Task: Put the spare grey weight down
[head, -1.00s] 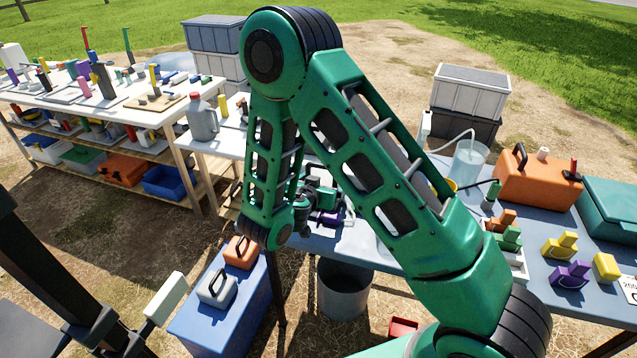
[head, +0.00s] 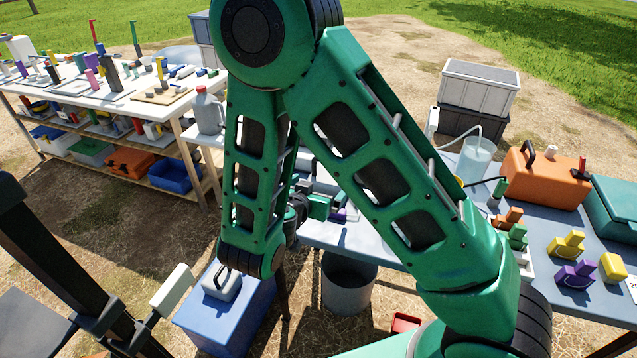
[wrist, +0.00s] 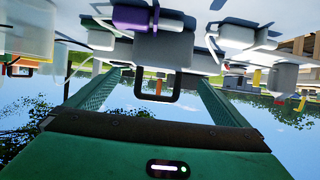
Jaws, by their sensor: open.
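A grey block with a dark looped handle (wrist: 158,63), looking like a grey weight, shows in the wrist view, which is upside down. Its handle lies between and just beyond the fingertips of my gripper (wrist: 158,77). The fingers are spread wide, with clear space on both sides of the handle; no grip on it shows. In the head view my gripper (head: 318,205) is at the worktable, mostly hidden behind my arm, and that block cannot be made out. Another light grey weight with a dark handle (head: 221,287) stands on the blue box (head: 225,320) at lower left.
A purple part (wrist: 133,18) and a white device (wrist: 240,36) are close to the block. A grey bin (head: 348,285) stands beneath the table edge. An orange case (head: 545,178), a clear container (head: 474,160) and small coloured blocks crowd the table's right.

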